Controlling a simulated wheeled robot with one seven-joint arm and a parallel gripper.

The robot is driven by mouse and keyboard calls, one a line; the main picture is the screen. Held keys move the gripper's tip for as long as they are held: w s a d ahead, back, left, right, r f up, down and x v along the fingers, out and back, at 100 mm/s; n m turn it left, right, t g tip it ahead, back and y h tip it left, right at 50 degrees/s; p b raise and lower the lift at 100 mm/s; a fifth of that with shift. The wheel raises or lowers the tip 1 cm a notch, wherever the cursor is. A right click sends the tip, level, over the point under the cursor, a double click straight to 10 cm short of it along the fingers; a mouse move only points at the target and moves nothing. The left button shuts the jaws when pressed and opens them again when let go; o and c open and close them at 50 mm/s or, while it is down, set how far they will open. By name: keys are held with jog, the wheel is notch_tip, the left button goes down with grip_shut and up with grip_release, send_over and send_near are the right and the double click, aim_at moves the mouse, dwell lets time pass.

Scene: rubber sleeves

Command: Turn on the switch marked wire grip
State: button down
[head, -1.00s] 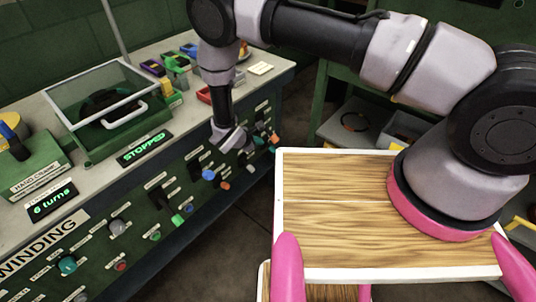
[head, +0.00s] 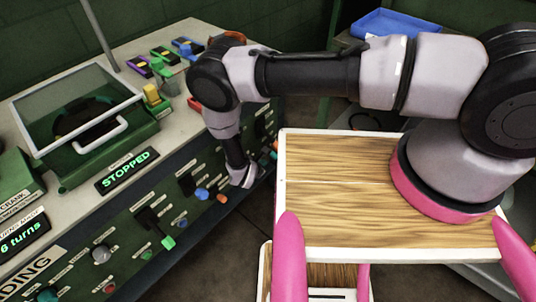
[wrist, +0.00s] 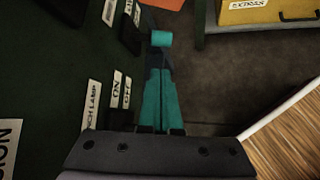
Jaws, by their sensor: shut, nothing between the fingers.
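My gripper (wrist: 158,78) shows in the wrist view as two teal fingers lying together, shut and empty. Just beyond the fingertips is a teal-capped switch lever (wrist: 161,38) beside the dark panel; I cannot tell whether they touch. In the head view my gripper (head: 245,178) is at the far right end of the green control panel (head: 110,240), and its fingertips are hard to make out. No label reading wire grip is legible.
Blue (head: 202,193) and orange (head: 222,196) switch tips stick out left of my gripper. A green-tipped lever (head: 168,242) is farther left. A yellow drawer (wrist: 262,12) is at the wrist view's upper right.

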aim_at(271, 152)
jog(key=x, duration=1)
jog(key=shift+s+r, duration=0.1)
jog(key=shift+r, duration=0.15)
